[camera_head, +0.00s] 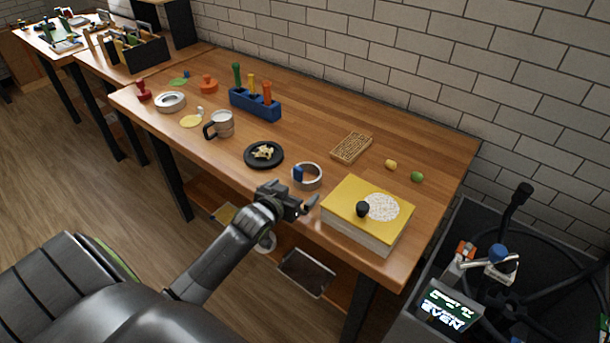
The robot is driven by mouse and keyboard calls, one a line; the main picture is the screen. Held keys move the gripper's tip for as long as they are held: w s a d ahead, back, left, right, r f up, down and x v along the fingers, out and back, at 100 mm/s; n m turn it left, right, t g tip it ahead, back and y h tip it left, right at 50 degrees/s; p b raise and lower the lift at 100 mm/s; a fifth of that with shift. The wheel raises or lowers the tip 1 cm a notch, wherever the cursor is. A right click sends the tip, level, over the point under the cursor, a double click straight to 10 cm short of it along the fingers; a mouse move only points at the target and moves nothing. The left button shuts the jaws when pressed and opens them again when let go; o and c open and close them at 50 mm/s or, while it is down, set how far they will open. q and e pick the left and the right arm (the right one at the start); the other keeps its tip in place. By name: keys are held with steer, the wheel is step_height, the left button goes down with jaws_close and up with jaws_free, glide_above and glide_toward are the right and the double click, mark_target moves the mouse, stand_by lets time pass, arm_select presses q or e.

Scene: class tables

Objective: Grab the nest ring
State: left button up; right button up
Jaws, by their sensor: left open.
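A pale grey upright ring (315,177) with a blue piece at its left side stands near the front edge of the wooden table. A second, white ring (171,102) lies at the table's left end. I cannot tell for certain which is the nest ring. My left gripper (304,203) is open and empty at the table's front edge, just in front of the grey ring and apart from it.
A thick yellow book (345,205) with a black knob lies right of the gripper.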

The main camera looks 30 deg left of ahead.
mark_target(300, 184)
arm_select(q)
steer(key=shift+p+x, duration=0.75)
steer(key=shift+x, duration=2.45)
steer(key=shift+a+r, duration=0.2)
steer(key=shift+r, duration=0.05)
steer(key=shift+w, duration=0.1)
steer(key=c, duration=1.2)
